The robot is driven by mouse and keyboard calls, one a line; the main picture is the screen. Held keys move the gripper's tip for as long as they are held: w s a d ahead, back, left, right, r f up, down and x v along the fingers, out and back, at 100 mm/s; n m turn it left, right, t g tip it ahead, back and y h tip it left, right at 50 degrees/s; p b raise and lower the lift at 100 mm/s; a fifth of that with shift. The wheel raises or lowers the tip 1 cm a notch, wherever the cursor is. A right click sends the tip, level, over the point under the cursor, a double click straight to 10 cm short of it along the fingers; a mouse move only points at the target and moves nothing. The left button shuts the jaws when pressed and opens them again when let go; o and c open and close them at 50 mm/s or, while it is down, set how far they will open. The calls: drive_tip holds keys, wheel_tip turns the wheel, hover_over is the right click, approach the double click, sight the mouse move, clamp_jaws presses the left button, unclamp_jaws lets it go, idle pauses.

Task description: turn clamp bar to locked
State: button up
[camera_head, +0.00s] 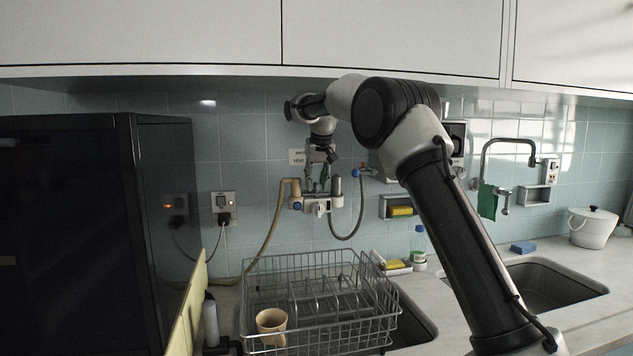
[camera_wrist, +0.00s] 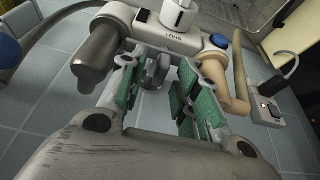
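A white wall fixture (camera_head: 316,204) hangs on the tiled wall above the dish rack, and it also shows in the wrist view (camera_wrist: 125,18).
A beige hose (camera_head: 268,243) and a dark hose (camera_head: 346,236) hang from the fixture. Below stands a wire dish rack (camera_head: 315,318) with a tan mug (camera_head: 270,327). A wall socket (camera_head: 223,208) is at left. Upper cabinets (camera_head: 390,40) overhang my arm.

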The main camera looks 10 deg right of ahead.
drive_tip(key=shift+s+r, duration=0.1)
drive_tip(key=shift+r, duration=0.2)
drive_tip(key=s, duration=1.2)
drive_tip(key=shift+s+r, duration=0.15)
drive_tip(key=shift+r, duration=0.1)
drive_tip(key=s+d+f, duration=0.2)
drive_tip(key=s+d, duration=0.2)
drive_tip(key=s, duration=0.9)
drive_tip(key=s+d+f, duration=0.3)
drive_tip(key=s+d, duration=0.2)
drive_tip(key=s, duration=0.9)
drive_tip(key=s+d+f, duration=0.2)
drive_tip(key=s+d, duration=0.3)
drive_tip(key=s, duration=0.9)
drive_tip(key=shift+f, duration=0.35)
